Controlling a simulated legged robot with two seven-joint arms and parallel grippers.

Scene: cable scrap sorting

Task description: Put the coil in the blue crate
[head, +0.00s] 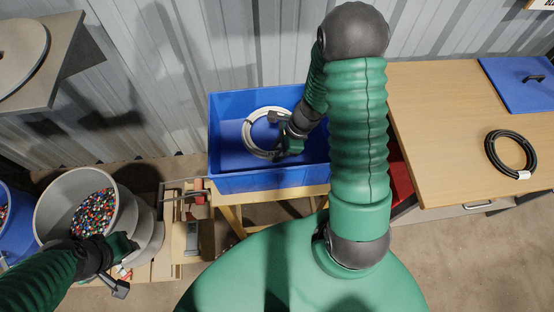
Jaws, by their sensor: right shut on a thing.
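The blue crate (255,181) stands against the corrugated wall, in the middle of the head view. A pale grey-white coil (248,138) shows inside the crate's outline. My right gripper (279,131) is over the crate and shut on the right side of this coil. I cannot tell whether the coil touches the crate floor. The gripper and my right arm hide the coil's right part and the crate's right end. My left gripper (121,268) is at the lower left, by the grey bucket; its jaws are too unclear to read.
A wooden table (440,120) on the right holds a black coil (490,150) and a blue lid (520,82). A grey bucket (45,205) with coloured granules stands at the left, near a blue bucket (18,230). A small bench with a red-handled tool (198,190) stands between bucket and crate.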

